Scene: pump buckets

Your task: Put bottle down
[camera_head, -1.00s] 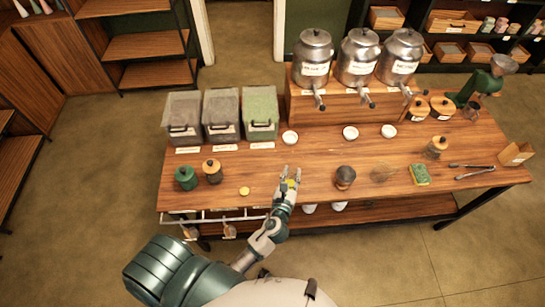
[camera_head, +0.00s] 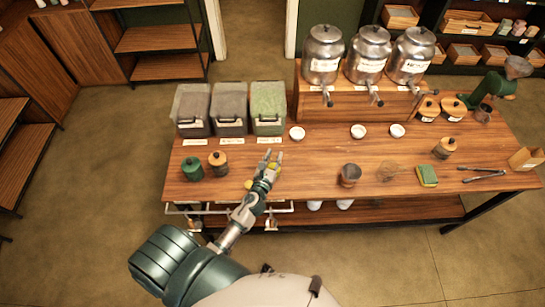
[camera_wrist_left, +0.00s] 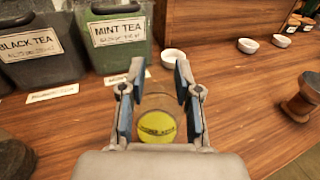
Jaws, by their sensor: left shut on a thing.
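A clear bottle (camera_wrist_left: 156,128) with a yellow, lettered part shows between the fingers of my left gripper (camera_wrist_left: 153,88) in the left wrist view. My left gripper (camera_head: 271,157) is shut on the bottle over the wooden table (camera_head: 315,178), in front of the green mint tea bin. In the head view the fingers hide most of the bottle, and only a little yellow shows (camera_head: 275,168). I cannot tell whether its base touches the table. A small yellow piece (camera_head: 248,184) shows beside my left wrist. My right gripper is not in view.
Three tea bins (camera_head: 229,108) stand behind the gripper. A green jar (camera_head: 192,169) and a wooden-lidded jar (camera_head: 218,163) stand to the left. White bowls (camera_head: 297,133) sit at the back. A dark cup (camera_head: 350,175) stands to the right, with free tabletop between.

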